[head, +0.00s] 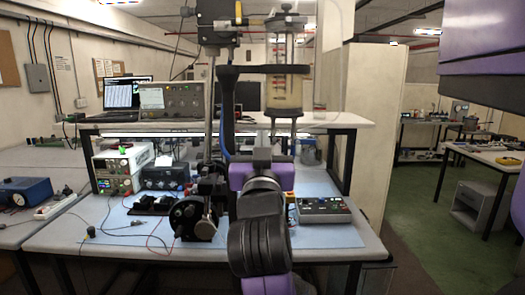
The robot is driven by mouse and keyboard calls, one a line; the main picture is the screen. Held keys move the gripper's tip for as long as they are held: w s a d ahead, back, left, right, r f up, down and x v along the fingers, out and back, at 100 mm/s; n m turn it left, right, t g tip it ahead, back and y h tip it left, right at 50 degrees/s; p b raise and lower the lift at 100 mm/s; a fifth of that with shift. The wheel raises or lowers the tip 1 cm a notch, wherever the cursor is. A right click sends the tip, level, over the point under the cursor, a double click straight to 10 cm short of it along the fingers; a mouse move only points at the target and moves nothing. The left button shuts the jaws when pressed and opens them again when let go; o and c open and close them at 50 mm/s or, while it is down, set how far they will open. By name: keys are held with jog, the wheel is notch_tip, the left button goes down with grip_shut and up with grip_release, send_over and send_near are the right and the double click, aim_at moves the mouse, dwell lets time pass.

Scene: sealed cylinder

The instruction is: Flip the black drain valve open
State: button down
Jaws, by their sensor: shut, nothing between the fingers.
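Below the cylinder are a dark base and thin legs. I cannot pick out the black drain valve there; it is too small or hidden behind my arm. My purple and black arm rises in the middle of the view, in front of the bench and below the cylinder. My gripper cannot be made out; the arm hides its end.
The blue-mat bench (110,240) carries a black round-dialled device (192,218), power supplies (123,168), loose wires and a grey control box (323,210). A raised shelf (345,122) holds a laptop (122,95) and an instrument (175,100). Green floor (430,215) lies open at right.

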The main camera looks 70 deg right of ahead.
jog(key=x, duration=0.8)
jog(key=shift+w+d+f+p, duration=0.1)
jog(key=shift+d+f+p, duration=0.05)
jog(key=shift+f, duration=0.75)
jog(key=shift+w+d+f+p, duration=0.1)
jog(key=shift+d+f+p, duration=0.1)
jog(key=shift+f, duration=0.7)
